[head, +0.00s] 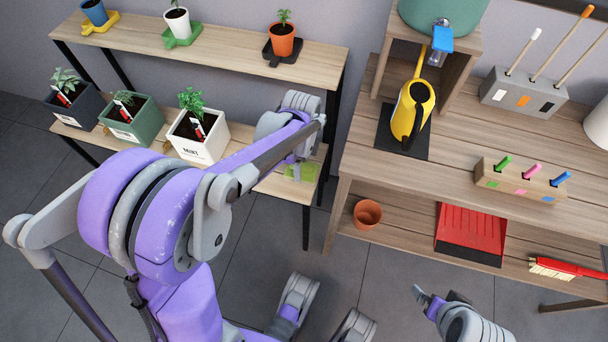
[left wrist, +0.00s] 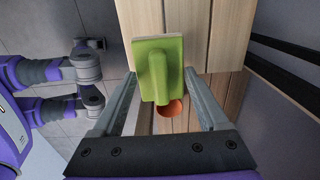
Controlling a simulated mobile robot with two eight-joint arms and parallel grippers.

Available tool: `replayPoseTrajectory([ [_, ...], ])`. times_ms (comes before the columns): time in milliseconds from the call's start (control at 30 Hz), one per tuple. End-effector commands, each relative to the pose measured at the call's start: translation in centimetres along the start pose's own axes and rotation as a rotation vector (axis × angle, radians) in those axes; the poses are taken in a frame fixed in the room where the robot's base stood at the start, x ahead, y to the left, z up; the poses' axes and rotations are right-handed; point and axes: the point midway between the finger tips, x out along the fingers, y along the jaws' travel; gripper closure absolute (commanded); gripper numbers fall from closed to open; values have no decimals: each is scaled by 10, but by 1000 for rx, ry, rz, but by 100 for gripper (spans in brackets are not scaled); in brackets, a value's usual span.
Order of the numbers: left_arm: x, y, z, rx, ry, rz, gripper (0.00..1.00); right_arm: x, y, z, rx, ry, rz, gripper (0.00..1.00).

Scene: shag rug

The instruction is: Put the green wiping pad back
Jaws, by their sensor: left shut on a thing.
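The green wiping pad (head: 300,172) is at the right end of the plant rack's lower shelf (head: 277,188) in the head view, partly hidden by my left arm. In the left wrist view the pad (left wrist: 172,48) shows its flat face and raised handle. My left gripper (head: 297,160) is shut on the pad; its fingers (left wrist: 160,78) lie on either side of it in the wrist view. I cannot tell whether the pad touches the shelf. My right gripper (head: 437,294) is low in front of the bench, away from the pad; its jaw opening is unclear.
A white herb pot (head: 199,137) stands left of the pad, beside a green pot (head: 132,121). The bench (head: 345,160) on the right holds a yellow watering can (head: 411,112). A terracotta pot (head: 367,214) and red dustpan (head: 469,234) sit on its lower shelf.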

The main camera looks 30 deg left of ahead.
Motion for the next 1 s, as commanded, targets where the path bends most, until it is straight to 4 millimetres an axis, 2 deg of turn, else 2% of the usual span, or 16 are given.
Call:
replayPoseTrajectory([
  [33, 9, 0, 0, 1, 0, 0, 68, 4, 0, 1, 0, -2, 0, 0],
  [233, 24, 0, 0, 1, -1, 0, 68, 9, 0, 2, 0, -3, 0, 0],
  [433, 52, 0, 0, 2, -1, 0, 68, 20, 0, 6, 0, -7, 0, 0],
  [467, 54, 0, 0, 2, -1, 0, 68, 20, 0, 6, 0, -7, 0, 0],
  [500, 54, 0, 0, 2, -1, 0, 76, 20, 0, 6, 0, -7, 0, 0],
  [667, 53, 0, 0, 2, -1, -1, 76, 19, 0, 5, 0, -6, 0, 0],
  [700, 53, 0, 0, 2, -1, -1, 16, 19, 0, 5, 0, -6, 0, 0],
  [800, 53, 0, 0, 2, -1, -1, 0, 19, 0, 5, 0, -6, 0, 0],
  [1000, 53, 0, 0, 2, -2, -1, 0, 19, 0, 5, 0, -6, 0, 0],
])
